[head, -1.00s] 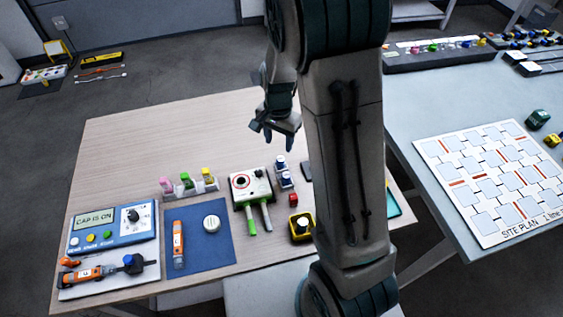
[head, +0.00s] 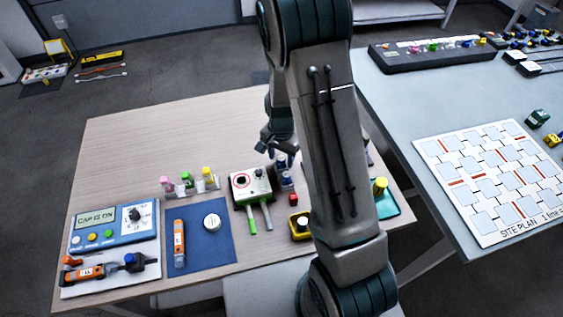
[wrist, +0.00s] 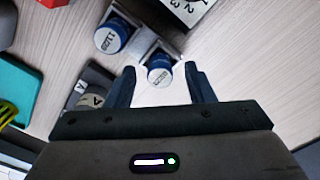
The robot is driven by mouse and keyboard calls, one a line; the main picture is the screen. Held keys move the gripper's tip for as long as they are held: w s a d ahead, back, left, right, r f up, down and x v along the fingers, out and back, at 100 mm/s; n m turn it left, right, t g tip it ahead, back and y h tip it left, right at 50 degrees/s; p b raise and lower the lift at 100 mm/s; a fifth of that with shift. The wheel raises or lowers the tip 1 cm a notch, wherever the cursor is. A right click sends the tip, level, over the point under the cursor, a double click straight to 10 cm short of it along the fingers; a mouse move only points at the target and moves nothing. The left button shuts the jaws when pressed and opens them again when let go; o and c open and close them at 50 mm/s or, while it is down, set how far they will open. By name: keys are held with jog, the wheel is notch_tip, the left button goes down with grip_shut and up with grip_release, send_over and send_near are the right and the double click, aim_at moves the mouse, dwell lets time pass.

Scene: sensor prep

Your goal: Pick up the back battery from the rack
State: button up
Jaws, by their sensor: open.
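Two blue batteries with white labelled tops stand in a small white rack (wrist: 143,38). The back battery (wrist: 160,72) is nearest my gripper in the wrist view, and the front battery (wrist: 110,36) is up and left of it. My gripper (wrist: 161,68) is open, its two dark fingers pointing toward the back battery, one to each side of it in the picture. I cannot tell how far down the fingertips reach. In the head view my gripper (head: 270,148) is just behind the rack, and the front battery (head: 286,181) shows; the back one is partly hidden.
A teal tray (head: 388,205) is to the right. The table's back left is clear.

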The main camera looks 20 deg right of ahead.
grip_shut()
